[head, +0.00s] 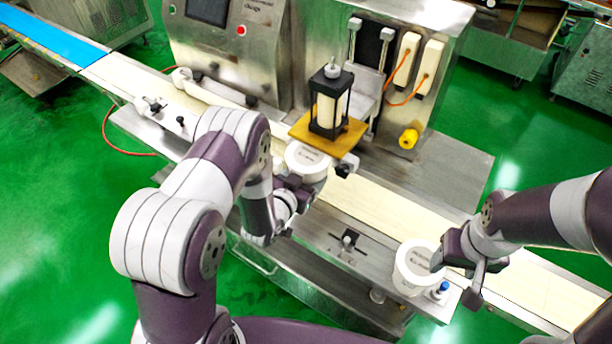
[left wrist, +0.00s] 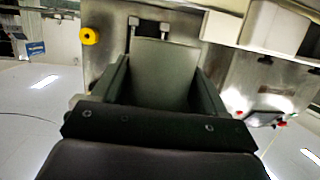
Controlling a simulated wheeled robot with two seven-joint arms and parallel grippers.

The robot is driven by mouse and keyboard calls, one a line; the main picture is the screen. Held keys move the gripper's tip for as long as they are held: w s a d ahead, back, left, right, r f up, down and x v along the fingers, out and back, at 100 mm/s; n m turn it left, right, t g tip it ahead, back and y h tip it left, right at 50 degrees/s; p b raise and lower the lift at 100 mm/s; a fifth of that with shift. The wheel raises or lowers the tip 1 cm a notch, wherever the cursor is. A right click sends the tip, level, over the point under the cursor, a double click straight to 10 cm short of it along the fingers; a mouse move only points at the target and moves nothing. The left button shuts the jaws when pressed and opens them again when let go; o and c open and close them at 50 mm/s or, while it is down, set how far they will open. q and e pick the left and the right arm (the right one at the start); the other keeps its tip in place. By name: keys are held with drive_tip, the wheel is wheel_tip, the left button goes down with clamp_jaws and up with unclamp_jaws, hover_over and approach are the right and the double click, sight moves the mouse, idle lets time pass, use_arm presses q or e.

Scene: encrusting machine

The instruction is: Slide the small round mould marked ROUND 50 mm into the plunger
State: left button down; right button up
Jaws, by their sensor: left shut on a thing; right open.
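A white round mould (head: 306,158) with a small unreadable label is at the front edge of the plunger's yellow plate (head: 328,136). My left gripper (head: 312,177) is shut on this mould from the front. Whether the mould is seated in the plunger is not clear. The plunger (head: 330,103) is a black frame around a pale cylinder, upright on the plate. A second white round mould (head: 414,268) sits at the front right. My right gripper (head: 456,270) is open beside it.
A pale conveyor belt (head: 400,208) runs across beneath the plunger. A yellow knob (head: 408,138) sits on the machine to the right; it also shows in the left wrist view (left wrist: 90,36). A blue-topped knob (head: 442,288) stands beside the second mould.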

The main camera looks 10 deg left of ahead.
use_arm(q)
drive_tip(key=shift+w, duration=0.1)
drive_tip(key=shift+w+d, duration=0.2)
drive_tip(key=shift+w, duration=0.25)
idle(0.5)
drive_tip(key=shift+w+d+b, duration=0.2)
drive_tip(key=shift+w+b, duration=0.2)
drive_tip(key=shift+w, duration=0.15)
drive_tip(key=shift+w+d, duration=0.2)
drive_tip(key=shift+w, duration=0.35)
drive_tip(key=shift+w+b, duration=0.1)
drive_tip(key=shift+b, duration=0.2)
drive_tip(key=shift+w+d, duration=0.3)
drive_tip(key=shift+w, duration=0.35)
